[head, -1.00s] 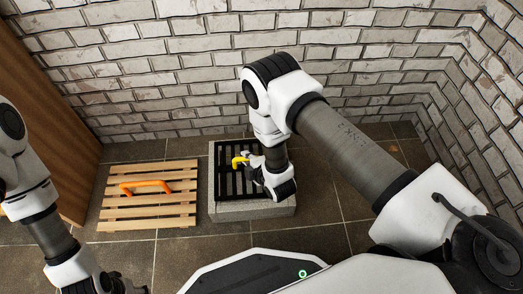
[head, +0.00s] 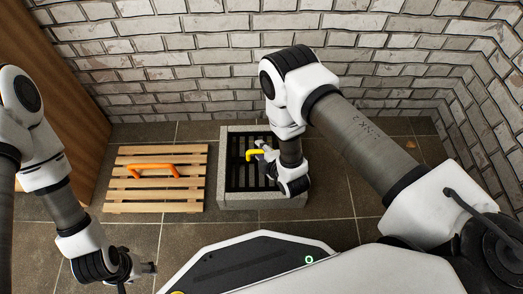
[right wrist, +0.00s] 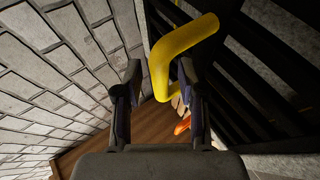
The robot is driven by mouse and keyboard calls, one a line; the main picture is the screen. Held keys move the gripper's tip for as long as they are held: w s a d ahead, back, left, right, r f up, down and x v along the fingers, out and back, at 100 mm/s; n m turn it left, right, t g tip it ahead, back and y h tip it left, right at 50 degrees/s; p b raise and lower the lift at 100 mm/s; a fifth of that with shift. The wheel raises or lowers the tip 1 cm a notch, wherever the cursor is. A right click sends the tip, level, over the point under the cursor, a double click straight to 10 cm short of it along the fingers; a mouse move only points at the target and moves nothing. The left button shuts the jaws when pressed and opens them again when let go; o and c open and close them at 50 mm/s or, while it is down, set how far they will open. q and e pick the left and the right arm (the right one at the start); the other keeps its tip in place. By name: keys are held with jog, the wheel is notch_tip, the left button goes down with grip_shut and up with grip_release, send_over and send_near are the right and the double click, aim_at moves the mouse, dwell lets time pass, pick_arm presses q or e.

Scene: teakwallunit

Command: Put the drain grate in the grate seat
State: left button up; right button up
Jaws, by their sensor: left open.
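The black slatted drain grate (head: 238,178) with its yellow handle (head: 252,154) lies within the pale concrete rim of the grate seat (head: 226,203). It looks roughly level with the rim or below it; my right arm hides its right side. My right gripper (head: 266,153) is at the handle. In the right wrist view the yellow handle (right wrist: 170,60) passes between the two fingers of that gripper (right wrist: 160,85). A narrow gap shows beside the left finger, so a firm hold cannot be told. My left gripper (head: 138,268) is open and empty, low at the left.
A slatted wooden mat (head: 155,196) with an orange handle (head: 153,171) lies on the tiles left of the seat. A brick wall (head: 200,70) stands close behind. A wooden panel (head: 60,110) stands at the far left. Tiles in front of the mat are free.

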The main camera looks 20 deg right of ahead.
jog(key=shift+r, duration=0.25)
jog(key=p+v, duration=0.6)
jog(key=v, duration=0.6)
jog(key=shift+f, duration=0.15)
jog(key=s+d+r+m+g+h, duration=0.1)
jog(key=s+d+m+g, duration=0.3)
jog(key=s+m, duration=0.4)
jog(key=s+d+r+m+g+h, duration=0.1)
jog(key=s+d+m+g, duration=0.2)
jog(key=s+m+g, duration=0.4)
jog(key=s+m, duration=0.2)
jog(key=shift+d+r+m+g, duration=0.25)
jog(key=shift+d+m+g, duration=0.05)
jog(key=shift+d+m, duration=0.1)
